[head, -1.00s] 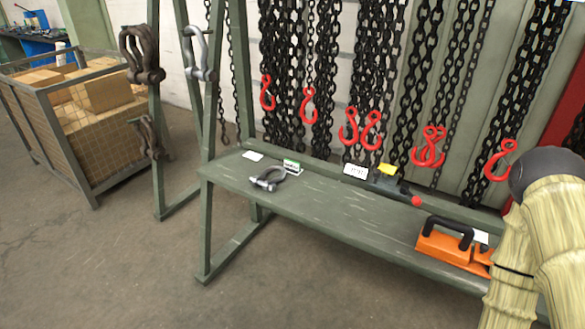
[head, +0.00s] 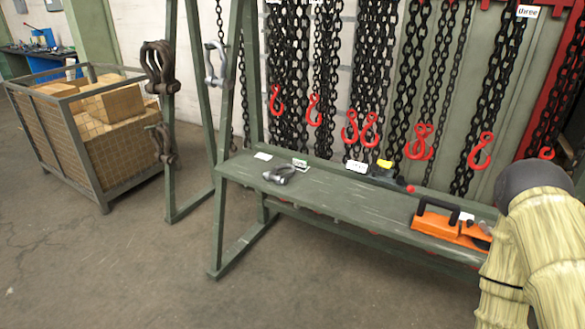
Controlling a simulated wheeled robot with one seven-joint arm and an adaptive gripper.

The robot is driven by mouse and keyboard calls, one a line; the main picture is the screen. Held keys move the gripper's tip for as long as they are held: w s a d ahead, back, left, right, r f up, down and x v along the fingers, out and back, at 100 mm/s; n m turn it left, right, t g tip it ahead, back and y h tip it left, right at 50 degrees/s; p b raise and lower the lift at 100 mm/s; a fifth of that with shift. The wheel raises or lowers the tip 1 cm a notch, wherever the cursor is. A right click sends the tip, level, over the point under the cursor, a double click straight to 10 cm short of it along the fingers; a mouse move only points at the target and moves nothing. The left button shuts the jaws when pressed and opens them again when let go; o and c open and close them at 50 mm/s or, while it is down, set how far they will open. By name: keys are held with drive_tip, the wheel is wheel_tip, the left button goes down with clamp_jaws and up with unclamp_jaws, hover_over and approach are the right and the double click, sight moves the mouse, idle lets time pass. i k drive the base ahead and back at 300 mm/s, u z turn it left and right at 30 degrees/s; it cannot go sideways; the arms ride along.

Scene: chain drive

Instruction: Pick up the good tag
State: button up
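Several small tags lie on the green bench shelf (head: 330,201). One is a white tag with a green band (head: 300,163) behind the grey shackle. A white tag with dark print (head: 357,166) lies to its right, and a plain-looking white tag (head: 263,156) lies to its left. Their print is too small to read, so I cannot tell which is the good tag. My arm shows at the right edge in a pale yellow cover. My gripper is outside the view.
A grey shackle (head: 279,174), a dark tool with a yellow part (head: 384,170) and an orange tool (head: 447,226) stand on the shelf. Black chains with red hooks (head: 370,130) hang behind. A mesh crate of boxes (head: 100,140) is left. The front floor is clear.

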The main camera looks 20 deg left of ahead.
sight(298, 163)
drive_tip(key=u, duration=0.55)
drive_tip(key=i, duration=0.7)
drive_tip(key=u, duration=0.55)
